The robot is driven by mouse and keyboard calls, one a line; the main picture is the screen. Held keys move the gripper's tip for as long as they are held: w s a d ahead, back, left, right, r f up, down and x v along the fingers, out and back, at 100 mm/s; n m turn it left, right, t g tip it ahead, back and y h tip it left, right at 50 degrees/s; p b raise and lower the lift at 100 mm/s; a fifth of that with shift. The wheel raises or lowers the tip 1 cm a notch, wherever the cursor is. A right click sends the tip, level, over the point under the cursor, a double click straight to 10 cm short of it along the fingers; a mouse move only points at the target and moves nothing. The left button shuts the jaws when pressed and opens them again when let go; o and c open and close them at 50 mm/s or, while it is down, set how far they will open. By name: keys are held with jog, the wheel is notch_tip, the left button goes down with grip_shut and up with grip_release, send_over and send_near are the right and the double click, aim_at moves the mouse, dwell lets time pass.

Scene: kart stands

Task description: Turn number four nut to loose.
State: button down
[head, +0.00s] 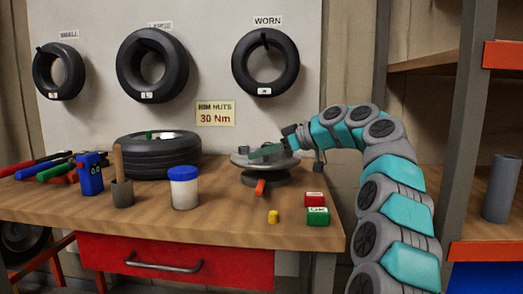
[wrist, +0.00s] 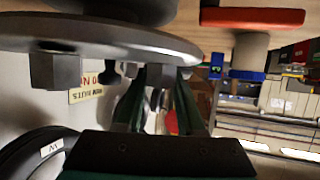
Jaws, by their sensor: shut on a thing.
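The round grey rim (head: 243,160) lies flat on a dark stand at the right of the bench in the head view. In the wrist view, which is upside down, the rim's edge (wrist: 115,38) crosses the top. One hex nut (wrist: 160,76) is between my fingers at the rim, and my gripper (wrist: 158,84) is shut on it. No number is readable on it. Another hex nut (wrist: 55,70) is to its left, free of the fingers. In the head view my gripper (head: 264,152) reaches over the rim from the right and hides part of it.
A red handle (head: 260,187) sticks out below the rim. A white jar with a blue lid (head: 184,188), a tyre (head: 158,156) and a blue box (head: 90,174) stand to the left. Red (head: 314,199) and green (head: 317,216) boxes and a yellow piece (head: 272,216) lie in front.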

jog(key=shift+w+n+g+p, duration=0.1)
jog(key=shift+n+g+p, duration=0.4)
jog(key=shift+n+g, duration=0.3)
jog(key=shift+y, duration=0.3)
dwell(0.3)
jog(key=c, duration=0.5)
grip_release()
